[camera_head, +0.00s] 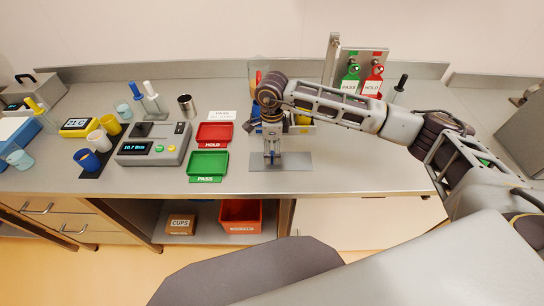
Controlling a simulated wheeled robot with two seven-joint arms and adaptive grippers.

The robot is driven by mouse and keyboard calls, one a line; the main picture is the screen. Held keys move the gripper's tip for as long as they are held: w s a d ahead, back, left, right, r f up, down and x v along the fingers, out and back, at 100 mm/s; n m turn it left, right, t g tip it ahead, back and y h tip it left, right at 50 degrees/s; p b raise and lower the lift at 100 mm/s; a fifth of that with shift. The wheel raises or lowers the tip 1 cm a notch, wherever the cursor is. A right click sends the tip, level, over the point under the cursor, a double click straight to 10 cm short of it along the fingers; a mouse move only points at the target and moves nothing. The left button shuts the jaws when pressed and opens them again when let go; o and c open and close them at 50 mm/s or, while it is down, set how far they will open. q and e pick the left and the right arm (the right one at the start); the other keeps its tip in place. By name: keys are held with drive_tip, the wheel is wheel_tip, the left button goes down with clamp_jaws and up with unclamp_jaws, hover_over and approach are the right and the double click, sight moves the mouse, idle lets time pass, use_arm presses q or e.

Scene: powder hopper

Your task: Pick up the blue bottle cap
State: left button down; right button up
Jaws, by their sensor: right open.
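A dark blue, cap-like round piece (86,159) sits at the left of the bench, on or against a dark strip; I cannot tell for sure whether it is the bottle cap. My right arm reaches in from the right, and my right gripper (272,157) points down over a grey metal plate (298,162) near the bench's front edge. The gripper is open. Some blue shows close behind its wrist, but the arm hides most of it. I cannot see anything between the fingers. My left gripper is out of view.
Red HOLD tray (230,133) and green PASS tray (190,179) lie left of my right gripper. A grey meter (135,159) stands further left. Bench right of the plate is clear.

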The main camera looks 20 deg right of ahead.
sight(272, 152)
drive_tip(key=shift+f, duration=1.3)
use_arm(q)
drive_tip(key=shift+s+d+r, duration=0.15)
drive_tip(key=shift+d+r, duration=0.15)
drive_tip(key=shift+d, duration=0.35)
use_arm(e)
drive_tip(key=c, duration=1)
